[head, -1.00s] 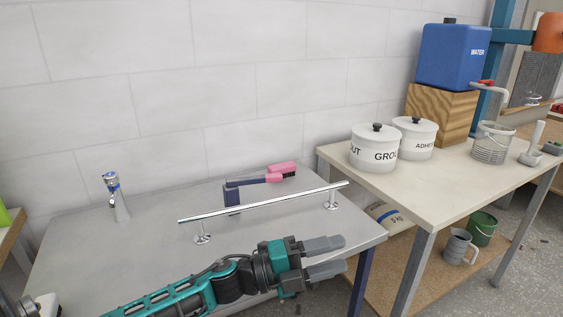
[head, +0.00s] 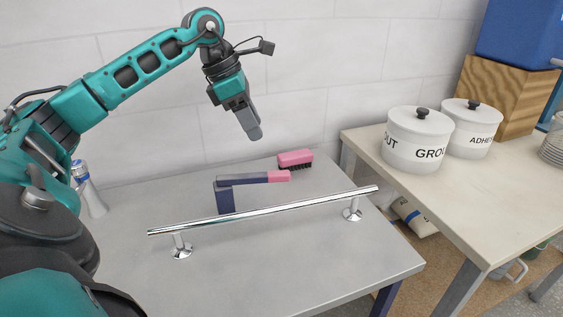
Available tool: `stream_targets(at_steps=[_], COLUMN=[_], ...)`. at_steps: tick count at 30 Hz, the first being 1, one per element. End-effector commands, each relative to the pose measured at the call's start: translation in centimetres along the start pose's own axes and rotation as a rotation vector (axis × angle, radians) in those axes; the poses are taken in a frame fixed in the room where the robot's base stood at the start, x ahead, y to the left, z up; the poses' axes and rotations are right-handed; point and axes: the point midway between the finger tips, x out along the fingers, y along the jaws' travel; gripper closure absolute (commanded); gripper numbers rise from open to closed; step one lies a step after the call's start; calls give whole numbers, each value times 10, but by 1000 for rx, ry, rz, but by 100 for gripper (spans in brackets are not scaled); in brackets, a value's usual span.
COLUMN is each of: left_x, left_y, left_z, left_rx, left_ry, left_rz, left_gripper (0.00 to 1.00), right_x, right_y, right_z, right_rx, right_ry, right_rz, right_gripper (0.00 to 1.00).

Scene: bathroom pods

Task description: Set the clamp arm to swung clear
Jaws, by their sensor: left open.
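The clamp arm (head: 245,180) is a dark blue bar with a pink tip (head: 278,176). It lies level on top of a short dark blue post (head: 224,199) on the grey worktop and points right, behind the chrome rail. My left gripper (head: 250,127) hangs in the air above the clamp arm, fingers pointing down, apart from it. Its fingers are seen nearly edge-on; it is open and nothing shows between them. My right gripper is not in view.
A chrome rail (head: 265,210) on two feet stands in front of the clamp arm. A pink brush (head: 295,158) with black bristles is just behind its tip. White canisters (head: 418,140) stand on the right table. The front worktop is clear.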

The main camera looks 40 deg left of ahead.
Motion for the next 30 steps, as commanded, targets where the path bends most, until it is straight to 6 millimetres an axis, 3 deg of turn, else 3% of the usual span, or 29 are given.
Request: stream_targets(at_steps=[18, 24, 30], left_x=[110, 125, 127], left_y=[-2, -2, -2], left_z=[1, 1, 1], left_rx=[0, 0, 0], left_ry=[-3, -2, -3], left_rz=[-6, -5, -5], left_gripper=[51, 51, 51], right_x=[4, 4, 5], right_y=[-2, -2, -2], right_z=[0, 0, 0], right_rx=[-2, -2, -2], right_ry=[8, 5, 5], right_rz=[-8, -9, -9], right_gripper=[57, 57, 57])
